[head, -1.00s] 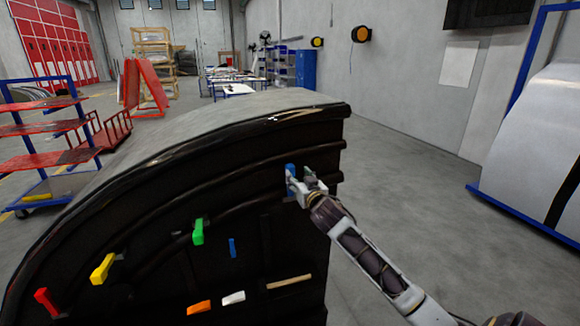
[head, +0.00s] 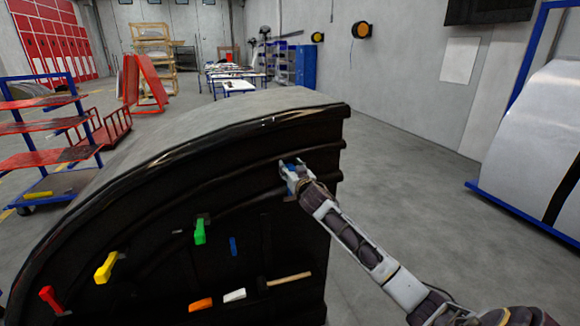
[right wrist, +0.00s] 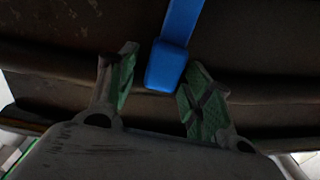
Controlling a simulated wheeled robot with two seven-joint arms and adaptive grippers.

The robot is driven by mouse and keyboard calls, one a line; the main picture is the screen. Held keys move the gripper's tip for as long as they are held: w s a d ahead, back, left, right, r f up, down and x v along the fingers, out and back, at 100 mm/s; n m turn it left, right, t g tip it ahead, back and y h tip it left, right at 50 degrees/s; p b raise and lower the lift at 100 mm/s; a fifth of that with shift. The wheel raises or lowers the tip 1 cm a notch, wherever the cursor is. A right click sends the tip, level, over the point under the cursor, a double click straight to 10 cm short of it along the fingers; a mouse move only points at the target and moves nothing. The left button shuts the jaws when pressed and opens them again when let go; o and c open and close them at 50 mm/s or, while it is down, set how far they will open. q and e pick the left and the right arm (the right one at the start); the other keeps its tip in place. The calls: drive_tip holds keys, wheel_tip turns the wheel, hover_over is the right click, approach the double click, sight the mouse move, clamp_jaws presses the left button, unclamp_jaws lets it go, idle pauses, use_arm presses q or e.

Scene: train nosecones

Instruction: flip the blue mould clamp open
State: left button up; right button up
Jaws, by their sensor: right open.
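The blue mould clamp (head: 287,162) is near the upper right of the black mould's side face in the head view, partly hidden by my right gripper (head: 291,173). In the right wrist view, the blue clamp handle (right wrist: 166,68) comes down from the top edge, its blunt end between the two green-padded fingers of my right gripper (right wrist: 162,58). These fingers are open, one on each side of the handle. A gap shows at the left finger; the right finger is very close, and I cannot tell whether it touches. My left gripper is not in view.
The curved black mould (head: 300,118) carries green (head: 199,231), yellow (head: 105,268) and red (head: 50,298) clamps. Orange (head: 200,304), white (head: 234,296) and small blue (head: 233,246) items and a wooden handle (head: 289,279) are lower down.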

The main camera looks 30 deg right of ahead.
drive_tip(key=shift+w+d, duration=0.1)
drive_tip(key=shift+w, duration=0.5)
clamp_jaws()
